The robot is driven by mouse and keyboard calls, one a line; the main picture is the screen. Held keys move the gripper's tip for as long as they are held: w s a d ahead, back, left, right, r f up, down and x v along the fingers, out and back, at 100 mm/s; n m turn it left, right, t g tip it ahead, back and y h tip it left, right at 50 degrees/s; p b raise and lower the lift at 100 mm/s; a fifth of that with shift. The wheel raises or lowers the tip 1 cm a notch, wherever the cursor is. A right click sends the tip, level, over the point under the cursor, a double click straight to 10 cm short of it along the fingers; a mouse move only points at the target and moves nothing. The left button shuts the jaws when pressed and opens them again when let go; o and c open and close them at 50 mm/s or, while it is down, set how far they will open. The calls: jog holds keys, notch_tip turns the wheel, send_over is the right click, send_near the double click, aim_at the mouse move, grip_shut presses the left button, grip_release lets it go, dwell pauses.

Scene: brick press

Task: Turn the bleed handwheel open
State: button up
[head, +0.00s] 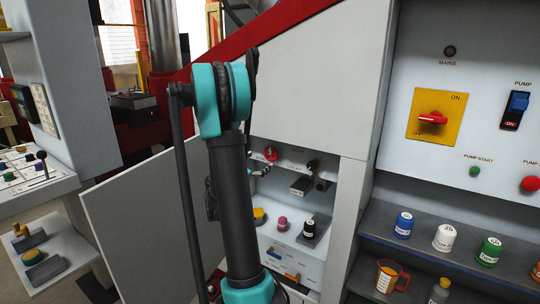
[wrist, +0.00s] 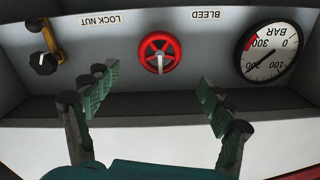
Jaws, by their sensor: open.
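The bleed handwheel (wrist: 159,42) is a small red spoked wheel with a pale bar at its hub, on the grey panel at the top middle of the wrist view. The picture there is upside down, with the BLEED label (wrist: 206,15) beside the wheel. The red wheel also shows in the head view (head: 270,153), inside the open cabinet. My gripper (wrist: 155,90) is open and empty. Its two green-padded fingers are spread wide, left and right of the wheel and short of it, with no visible contact. My arm hides part of the cabinet in the head view.
A pressure gauge (wrist: 268,51) sits right of the wheel, and a black knob (wrist: 43,63) with a yellow lever sits left. The cabinet door (head: 140,235) stands open. A shelf (head: 425,285) with several jars is at the right, below the switch panel (head: 400,75).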

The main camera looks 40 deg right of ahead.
aim_at(270, 154)
jog(key=x, duration=0.9)
jog(key=shift+d, duration=0.2)
jog(key=c, duration=1.2)
